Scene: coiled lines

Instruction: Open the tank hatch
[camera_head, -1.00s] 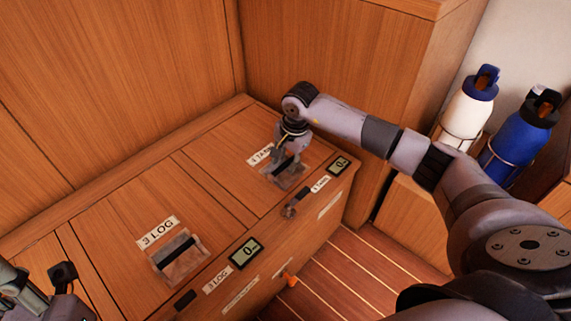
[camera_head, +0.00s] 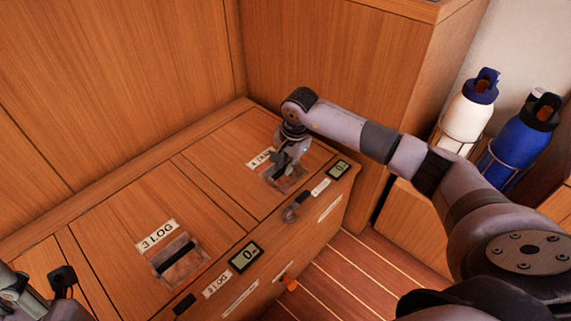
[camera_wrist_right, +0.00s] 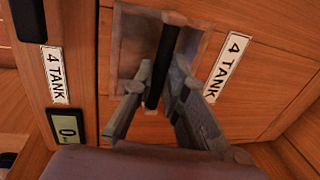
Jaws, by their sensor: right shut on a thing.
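The tank hatch (camera_head: 222,160) is a flat wooden lid in the bench top, with a "4 TANK" label and a recess (camera_head: 289,184). It lies level with the top around it. In the right wrist view a dark bar handle (camera_wrist_right: 176,20) crosses the recess (camera_wrist_right: 135,40). My right gripper (camera_head: 283,168) reaches down into the recess; in the wrist view its fingers (camera_wrist_right: 161,75) are shut on the bar, one on each side. In the head view the gripper hides most of the bar. My left gripper (camera_head: 40,288) is partly cut off at the lower left, away from the hatch.
A "3 LOG" lid with its own recessed bar (camera_head: 178,250) lies to the left. The front edge carries displays (camera_head: 245,256) and a small latch-like piece (camera_head: 296,206). White (camera_head: 468,112) and blue (camera_head: 522,138) bottles stand in holders at right. Wooden walls rise behind.

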